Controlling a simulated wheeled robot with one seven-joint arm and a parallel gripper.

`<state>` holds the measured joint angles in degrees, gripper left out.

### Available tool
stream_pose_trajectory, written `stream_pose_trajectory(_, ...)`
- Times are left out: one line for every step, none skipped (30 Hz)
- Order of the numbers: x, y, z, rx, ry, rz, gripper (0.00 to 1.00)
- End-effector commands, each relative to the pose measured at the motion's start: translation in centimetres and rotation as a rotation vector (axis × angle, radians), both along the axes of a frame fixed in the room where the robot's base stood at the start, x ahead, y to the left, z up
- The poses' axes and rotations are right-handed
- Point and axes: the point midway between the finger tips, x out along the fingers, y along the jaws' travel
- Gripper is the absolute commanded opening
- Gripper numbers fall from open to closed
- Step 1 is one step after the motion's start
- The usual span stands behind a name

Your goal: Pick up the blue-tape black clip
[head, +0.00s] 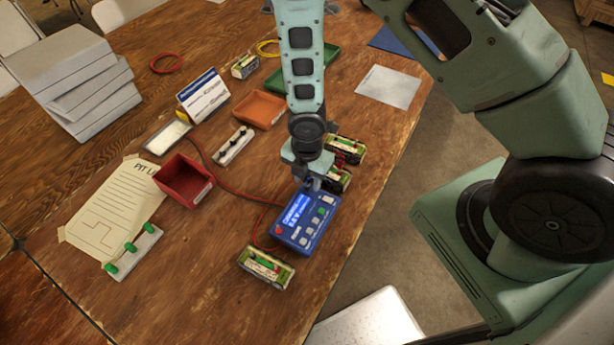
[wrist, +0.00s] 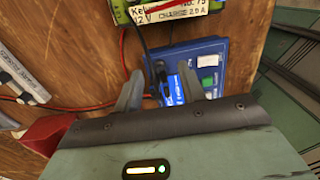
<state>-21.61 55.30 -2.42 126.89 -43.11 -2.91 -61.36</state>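My gripper (wrist: 172,90) is open, its two grey fingers spread over the blue charger (wrist: 208,48). In the head view my gripper (head: 313,183) points down at the far edge of the charger (head: 312,236). A small black piece (wrist: 159,70), seemingly the black clip on a black lead, lies between the fingers and appears not gripped. A bright blue patch (wrist: 173,91) sits just below it; I cannot tell whether it is blue tape or the charger's lit display. In the head view my gripper hides the clip.
Batteries stand just behind the charger (head: 347,149) and in front of it (head: 266,267). A red tray (head: 184,181), an orange tray (head: 261,110) and a terminal strip (head: 233,146) lie to the left. Red leads cross the table. A paper sheet (head: 112,212) lies far left.

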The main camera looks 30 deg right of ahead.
Motion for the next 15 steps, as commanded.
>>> stream_pose_trajectory(0.01, -0.01, -0.11, 0.000, 0.000, 0.000, 0.40)
stream_pose_trajectory(0.01, 0.00, -0.14, 0.000, 0.000, 0.000, 0.40)
stream_pose_trajectory(0.03, -0.01, -0.14, 0.000, 0.000, 0.000, 0.40)
stream_pose_trajectory(0.03, -0.01, -0.13, 0.001, -0.001, 0.000, 0.40)
stream_pose_trajectory(0.02, 0.00, -0.13, 0.001, -0.001, 0.000, 0.40)
stream_pose_trajectory(0.02, 0.00, -0.12, 0.001, -0.001, 0.000, 0.40)
stream_pose_trajectory(0.02, 0.00, -0.12, 0.001, -0.001, 0.000, 0.37)
stream_pose_trajectory(0.02, 0.00, -0.12, 0.001, -0.001, 0.000, 0.29)
stream_pose_trajectory(0.02, 0.00, -0.11, 0.001, -0.001, 0.000, 0.18)
stream_pose_trajectory(0.02, 0.00, -0.11, 0.001, -0.001, 0.000, 0.09)
stream_pose_trajectory(0.02, 0.00, -0.11, 0.001, -0.001, 0.000, 0.01)
stream_pose_trajectory(0.02, 0.00, -0.11, 0.001, -0.001, 0.000, 0.01)
stream_pose_trajectory(0.02, 0.00, -0.10, 0.001, -0.001, 0.000, 0.01)
stream_pose_trajectory(0.02, 0.00, -0.10, 0.001, -0.001, 0.000, 0.01)
stream_pose_trajectory(0.02, 0.00, -0.10, 0.001, -0.001, 0.000, 0.01)
